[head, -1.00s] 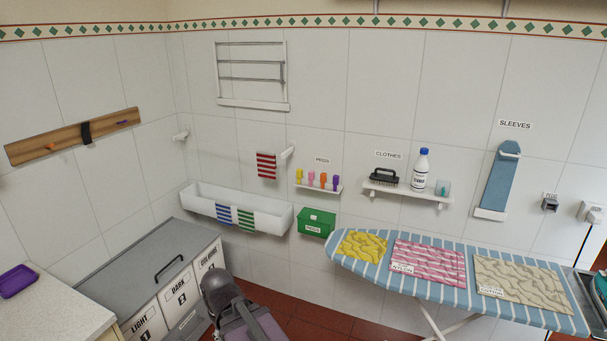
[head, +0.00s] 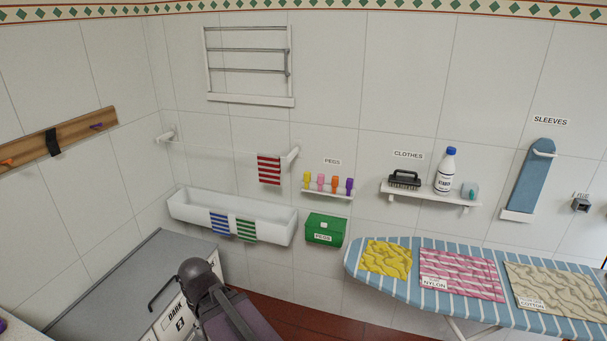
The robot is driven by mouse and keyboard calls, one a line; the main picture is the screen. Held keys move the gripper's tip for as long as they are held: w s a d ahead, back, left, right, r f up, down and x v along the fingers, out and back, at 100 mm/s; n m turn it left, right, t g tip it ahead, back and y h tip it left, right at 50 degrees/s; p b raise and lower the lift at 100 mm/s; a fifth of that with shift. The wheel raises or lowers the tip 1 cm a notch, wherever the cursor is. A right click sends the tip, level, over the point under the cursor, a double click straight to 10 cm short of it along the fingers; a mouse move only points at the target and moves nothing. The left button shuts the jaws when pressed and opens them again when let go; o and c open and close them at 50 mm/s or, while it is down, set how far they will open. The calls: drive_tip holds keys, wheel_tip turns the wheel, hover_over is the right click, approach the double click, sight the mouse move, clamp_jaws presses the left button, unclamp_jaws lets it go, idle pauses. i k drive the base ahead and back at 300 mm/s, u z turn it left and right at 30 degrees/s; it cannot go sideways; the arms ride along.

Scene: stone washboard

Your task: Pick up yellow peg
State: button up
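The yellow peg (head: 307,179) stands upright at the left end of a small white wall shelf (head: 328,195) under the PEGS label. A pink peg (head: 320,182), an orange peg (head: 335,184) and a purple peg (head: 349,186) stand in a row to its right. My arm shows at the bottom of the head view, well below and to the left of the shelf. My gripper's fingers cannot be made out.
A green PEGS box (head: 325,229) is below the shelf. A white trough (head: 232,218) with striped cloths is to its left. A red striped cloth (head: 269,170) hangs beside the shelf. An ironing board (head: 405,286) and a grey-topped cabinet (head: 130,285) flank the lower area.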

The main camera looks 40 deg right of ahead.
sight(306, 175)
drive_tip(key=u, duration=0.05)
drive_tip(key=i, duration=1.75)
drive_tip(key=z, duration=3.7)
drive_tip(key=i, duration=0.15)
drive_tip(key=u, duration=1.75)
